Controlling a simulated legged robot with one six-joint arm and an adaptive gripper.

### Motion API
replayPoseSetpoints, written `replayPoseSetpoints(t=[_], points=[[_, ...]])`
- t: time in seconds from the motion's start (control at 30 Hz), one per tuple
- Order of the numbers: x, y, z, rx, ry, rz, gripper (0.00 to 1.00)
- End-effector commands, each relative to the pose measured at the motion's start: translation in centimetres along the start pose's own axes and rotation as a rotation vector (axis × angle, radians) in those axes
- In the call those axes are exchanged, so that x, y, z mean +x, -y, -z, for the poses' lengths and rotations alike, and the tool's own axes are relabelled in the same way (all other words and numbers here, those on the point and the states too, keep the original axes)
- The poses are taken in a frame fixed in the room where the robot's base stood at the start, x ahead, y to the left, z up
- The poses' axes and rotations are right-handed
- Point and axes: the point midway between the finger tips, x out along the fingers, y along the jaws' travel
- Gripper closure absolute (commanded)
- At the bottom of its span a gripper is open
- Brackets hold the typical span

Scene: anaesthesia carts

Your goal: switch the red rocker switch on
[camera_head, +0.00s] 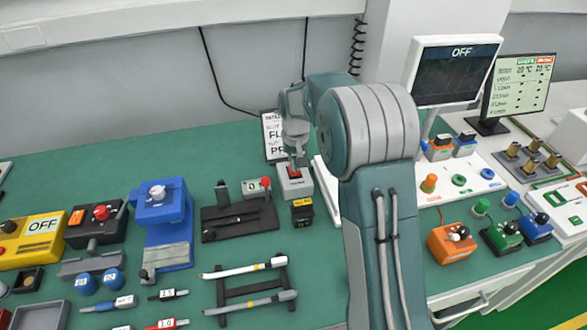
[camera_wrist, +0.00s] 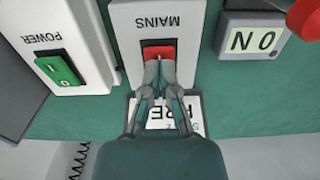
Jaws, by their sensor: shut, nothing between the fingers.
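The red rocker switch (camera_wrist: 158,49) sits in a pale housing marked MAINS (camera_wrist: 133,17), upside down in the wrist view. In the head view the red switch (camera_head: 295,173) shows on top of its housing (camera_head: 296,187) on the green table. My gripper (camera_wrist: 160,68) is shut and empty, its fingertips over the near edge of the rocker. Touch cannot be told. They hide part of the rocker, and its tilt is unclear. In the head view my gripper (camera_head: 293,160) points down at the switch.
A green rocker (camera_wrist: 58,70) marked POWER is left of the red one in the wrist view. A small display (camera_wrist: 252,40) there reads ON, upside down. A printed card (camera_head: 273,138) stands behind the switch. A yellow-labelled black box (camera_head: 302,212) is in front.

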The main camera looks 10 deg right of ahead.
Motion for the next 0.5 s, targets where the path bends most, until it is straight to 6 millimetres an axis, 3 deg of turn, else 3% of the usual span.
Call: replayPoseSetpoints(t=[0.5], points=[[0.69, 0.00, -0.03, 0.000, 0.001, 0.000, 1.00]])
